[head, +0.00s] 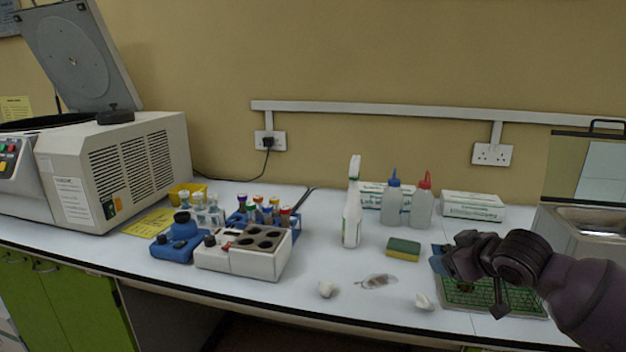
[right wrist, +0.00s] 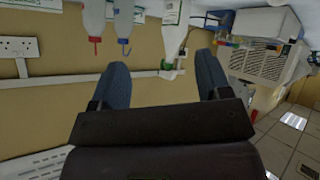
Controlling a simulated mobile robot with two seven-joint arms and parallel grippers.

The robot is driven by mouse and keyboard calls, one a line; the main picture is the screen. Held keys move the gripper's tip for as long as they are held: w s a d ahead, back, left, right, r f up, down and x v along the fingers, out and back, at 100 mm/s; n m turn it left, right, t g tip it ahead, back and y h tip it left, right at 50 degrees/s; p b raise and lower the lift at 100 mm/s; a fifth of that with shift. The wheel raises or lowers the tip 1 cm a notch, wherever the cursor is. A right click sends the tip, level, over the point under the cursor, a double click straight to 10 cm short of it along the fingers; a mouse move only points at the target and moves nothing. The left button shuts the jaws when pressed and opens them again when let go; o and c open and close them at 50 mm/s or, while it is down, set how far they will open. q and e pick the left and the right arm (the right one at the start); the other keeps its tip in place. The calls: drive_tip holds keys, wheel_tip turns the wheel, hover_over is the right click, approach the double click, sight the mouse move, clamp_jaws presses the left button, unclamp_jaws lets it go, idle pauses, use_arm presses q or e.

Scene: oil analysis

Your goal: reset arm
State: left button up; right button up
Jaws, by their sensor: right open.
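My right gripper (head: 437,264) comes in from the right in the head view, above the bench near a green rack or mat. In the right wrist view its two blue fingers (right wrist: 163,85) stand wide apart with nothing between them. That view is upside down, with the bottles hanging from the top. My left gripper is in neither view.
A centrifuge (head: 135,165) with its lid up stands at left. A heating block (head: 243,252), tube rack (head: 295,226), spray bottle (head: 352,215), two wash bottles (head: 392,205), a sponge (head: 403,249) and crumpled bits (head: 326,289) lie on the bench. A green mat (head: 500,300) lies under my right arm.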

drive_tip(key=s+a+f+n+t+y, duration=0.1)
drive_tip(key=s+a+f+t+y, duration=0.3)
drive_tip(key=s+f, duration=0.7)
drive_tip(key=s+d+f+m+g+h, duration=0.1)
drive_tip(key=s+f+m+g+h, duration=0.1)
drive_tip(key=s+f, duration=0.8)
drive_tip(key=s+d+f+m+g+h, duration=0.2)
drive_tip(key=s+f+m+h, duration=0.2)
drive_tip(key=s+f, duration=0.5)
drive_tip(key=s+h, duration=0.1)
drive_tip(key=s, duration=0.6)
drive_tip(key=shift+f+m+p, duration=0.3)
drive_tip(key=shift+f+p, duration=0.1)
